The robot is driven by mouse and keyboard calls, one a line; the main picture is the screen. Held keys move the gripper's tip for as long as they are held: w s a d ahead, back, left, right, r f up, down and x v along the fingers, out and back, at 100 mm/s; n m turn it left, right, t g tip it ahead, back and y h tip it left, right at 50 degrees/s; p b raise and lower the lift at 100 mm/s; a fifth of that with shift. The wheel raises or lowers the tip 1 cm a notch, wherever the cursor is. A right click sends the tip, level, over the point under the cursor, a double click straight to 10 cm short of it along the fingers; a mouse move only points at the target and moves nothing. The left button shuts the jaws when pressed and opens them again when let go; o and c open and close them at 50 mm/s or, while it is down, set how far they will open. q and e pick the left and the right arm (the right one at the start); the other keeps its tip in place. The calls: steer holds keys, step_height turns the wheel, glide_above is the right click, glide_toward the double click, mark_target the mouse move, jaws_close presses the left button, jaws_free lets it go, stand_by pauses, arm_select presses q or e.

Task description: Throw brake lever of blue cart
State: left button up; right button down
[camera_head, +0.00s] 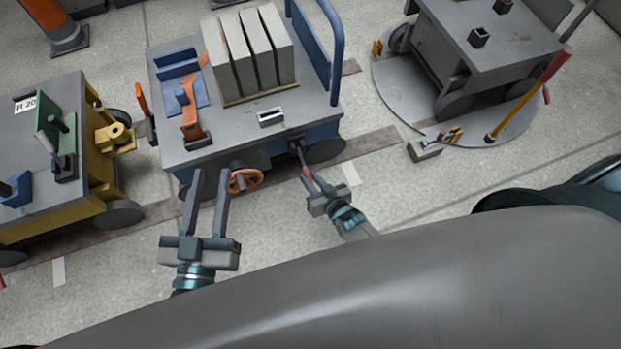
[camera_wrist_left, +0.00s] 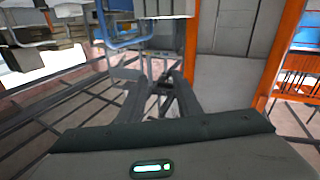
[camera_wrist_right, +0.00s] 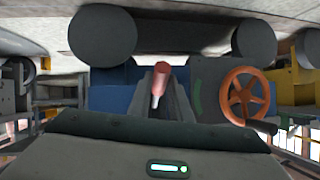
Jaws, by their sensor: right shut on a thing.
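The blue cart (camera_head: 235,119) stands at the centre, with a grey deck and blue sides. Its brake lever (camera_head: 306,172) sticks out of the near side, right of the orange handwheel, as a dark rod with a red grip. My right gripper (camera_head: 311,179) is shut on the lever at the red grip. My left gripper (camera_head: 210,176) is open and empty in front of the cart, left of the handwheel.
An orange handwheel (camera_head: 245,180) sits on the cart's near side. Grey slabs (camera_head: 250,55) stand on its deck. A yellow cart (camera_head: 52,190) is at left. A grey cart (camera_head: 490,40) stands on a round plate at right.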

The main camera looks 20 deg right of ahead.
arm_select(q)
steer(key=shift+w, duration=0.1)
arm_select(e)
steer(key=c, duration=1.6)
jaws_free()
steer(key=shift+w, duration=0.1)
